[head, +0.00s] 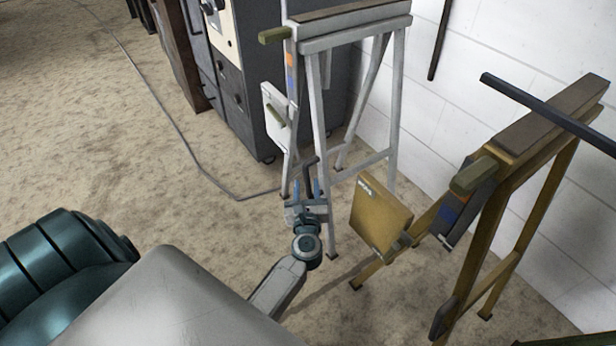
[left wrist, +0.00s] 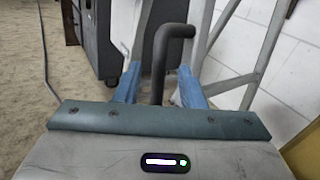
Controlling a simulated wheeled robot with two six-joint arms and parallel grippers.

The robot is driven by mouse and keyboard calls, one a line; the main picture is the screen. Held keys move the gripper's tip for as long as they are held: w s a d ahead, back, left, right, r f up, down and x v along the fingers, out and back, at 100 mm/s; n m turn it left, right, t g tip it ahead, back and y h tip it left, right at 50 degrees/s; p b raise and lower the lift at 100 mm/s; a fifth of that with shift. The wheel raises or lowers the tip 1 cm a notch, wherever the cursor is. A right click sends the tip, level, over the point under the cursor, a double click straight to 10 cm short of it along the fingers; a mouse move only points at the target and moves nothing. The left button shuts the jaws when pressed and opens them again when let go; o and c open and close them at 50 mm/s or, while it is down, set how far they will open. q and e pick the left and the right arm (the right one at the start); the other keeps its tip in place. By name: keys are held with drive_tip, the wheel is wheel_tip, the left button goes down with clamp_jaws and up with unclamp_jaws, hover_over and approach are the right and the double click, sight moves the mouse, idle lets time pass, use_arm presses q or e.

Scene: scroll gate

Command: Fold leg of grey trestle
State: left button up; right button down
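The grey trestle (head: 347,42) stands upright near the wall, legs spread, with a dark top board. A pale plate (head: 275,118) and an olive grip (head: 274,35) are on its left side. My left gripper (head: 307,188) is low in front of its near legs. In the left wrist view its blue fingers (left wrist: 159,88) are apart, with a dark bent handle (left wrist: 160,68) standing between them. Gaps show on both sides of the handle. Whether the handle is joined to the trestle's leg is unclear. My right gripper is out of view.
A yellow-brown trestle (head: 520,145) with a tilted panel (head: 379,217) stands close on the right. Dark cabinets (head: 250,75) stand behind the grey trestle. A cable (head: 180,140) lies on the floor. Floor to the left is open.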

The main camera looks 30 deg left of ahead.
sight(306, 179)
use_arm(q)
drive_tip(key=shift+x, duration=2.3)
drive_tip(key=shift+c, duration=0.3)
clamp_jaws()
